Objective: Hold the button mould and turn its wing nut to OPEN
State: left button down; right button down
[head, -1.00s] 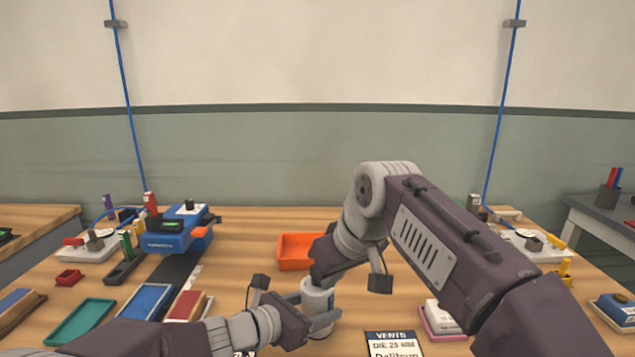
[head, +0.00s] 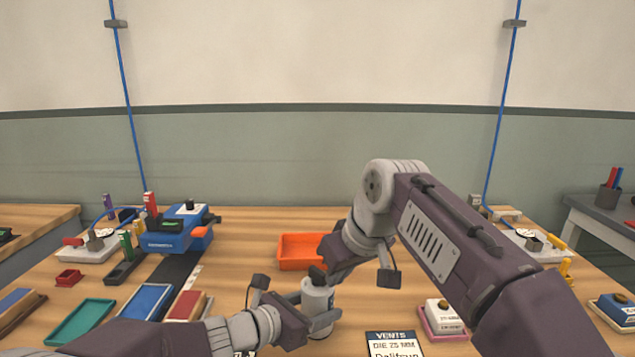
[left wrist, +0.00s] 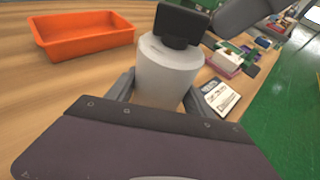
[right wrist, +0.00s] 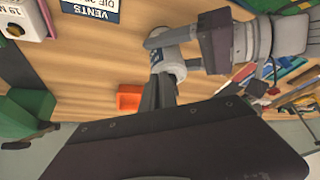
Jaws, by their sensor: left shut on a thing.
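The button mould is a pale grey-white cylinder (head: 316,294) standing upright at the front middle of the table; it also shows in the left wrist view (left wrist: 168,75) and the right wrist view (right wrist: 172,67). My left gripper (head: 318,312) is shut on its sides, one finger on each side. My right gripper (head: 318,273) is directly over the mould's top, its dark fingertips at or very near it. In the right wrist view its fingers (right wrist: 160,93) look close together. The wing nut and any OPEN mark are hidden, so I cannot tell what the right fingers grip.
An orange tray (head: 299,252) lies behind the mould. A "VENTS" card (head: 393,345) and a pink tray with a white block (head: 442,318) are to the right. A blue device (head: 177,232) and several coloured trays are to the left.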

pick_arm(q)
jog(key=shift+r, duration=0.1)
pick_arm(e)
notch_tip(320, 180, up, 6)
jog(key=shift+s+d, duration=0.2)
dwell(0.3)
jog(key=shift+a, duration=0.1)
jog(key=a+f, duration=0.1)
jog(key=f, duration=0.1)
jog(key=s+a+f, duration=0.1)
jog(key=f, duration=0.3)
jog(key=shift+s+a, duration=0.15)
jog(key=shift+a, duration=0.25)
jog(key=shift+w, duration=0.45)
dwell(0.6)
